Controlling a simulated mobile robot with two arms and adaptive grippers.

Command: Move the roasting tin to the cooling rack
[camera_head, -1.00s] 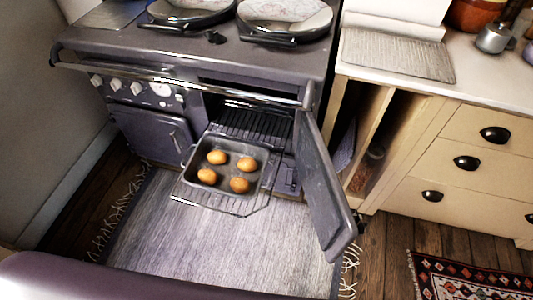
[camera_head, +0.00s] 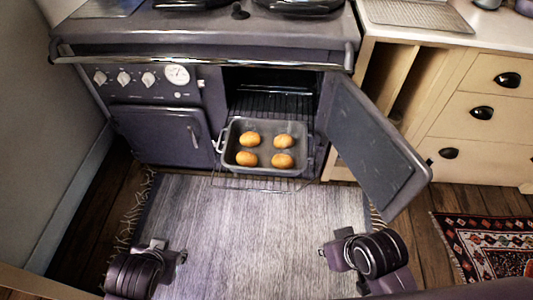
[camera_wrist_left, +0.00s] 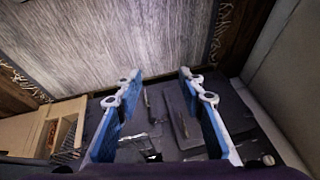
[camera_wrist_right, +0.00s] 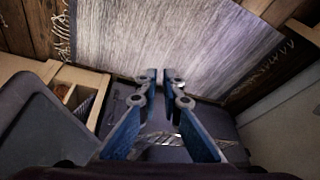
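The grey roasting tin (camera_head: 265,170), holding several round orange-brown items (camera_head: 282,160), sits on the wire oven rack (camera_head: 230,184) pulled out of the open oven. Its side handle (camera_head: 219,145) shows at the left. A silver ridged rack (camera_head: 418,13), which looks like the cooling rack, lies on the counter at the upper right. My left gripper (camera_head: 168,252) is in front of the tin to its left; in its wrist view the fingers (camera_wrist_left: 158,79) are apart and empty. My right gripper (camera_head: 334,251) is in front to the right; its fingertips (camera_wrist_right: 161,76) are nearly together with nothing visible between.
The oven door (camera_head: 372,140) stands open to the right of the tin, angled toward me. A grey rug (camera_head: 255,225) covers the floor before the oven. Drawers (camera_head: 480,110) are at the right. A patterned rug (camera_head: 490,240) lies lower right.

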